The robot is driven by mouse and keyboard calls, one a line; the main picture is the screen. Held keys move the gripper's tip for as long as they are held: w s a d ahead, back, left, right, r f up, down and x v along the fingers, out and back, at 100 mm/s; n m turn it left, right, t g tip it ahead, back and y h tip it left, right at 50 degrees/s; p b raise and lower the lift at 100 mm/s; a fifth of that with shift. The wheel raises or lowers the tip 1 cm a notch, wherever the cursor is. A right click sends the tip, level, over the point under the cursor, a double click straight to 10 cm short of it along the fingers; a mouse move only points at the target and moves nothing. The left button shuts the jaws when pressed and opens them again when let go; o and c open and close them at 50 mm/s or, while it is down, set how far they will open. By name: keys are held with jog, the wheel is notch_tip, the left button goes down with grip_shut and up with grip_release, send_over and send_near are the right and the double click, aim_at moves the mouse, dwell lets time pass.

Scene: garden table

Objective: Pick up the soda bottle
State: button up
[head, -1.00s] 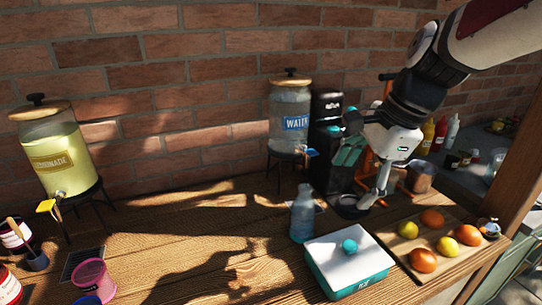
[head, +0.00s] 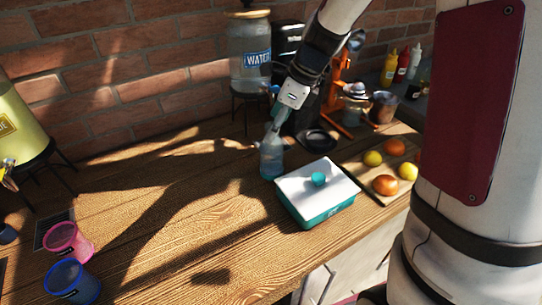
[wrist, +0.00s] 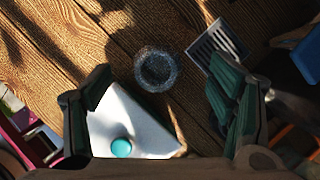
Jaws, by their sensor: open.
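The soda bottle (head: 272,160) is translucent blue and stands upright on the wooden table, left of a white-and-teal box. My gripper (head: 277,115) hangs from above with its fingers just over the bottle's upper end, partly overlapping it in the head view. In the wrist view the bottle (wrist: 156,70) shows end-on from above as a pale ring with a dark centre. It lies in the gap between the two spread green-padded fingers of my gripper (wrist: 160,85), slightly beyond their tips. The fingers are open and hold nothing. Whether they touch the bottle cannot be told.
The white-lidded teal box (head: 308,190) stands close to the bottle's right. Behind are a water dispenser (head: 250,50) and a black machine. A board with fruit (head: 352,172) lies right. The table between is clear.

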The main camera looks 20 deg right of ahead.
aim_at(272, 151)
jog(key=x, duration=0.5)
jog(key=shift+a+f, duration=0.15)
jog(key=shift+a, duration=0.15)
grip_shut()
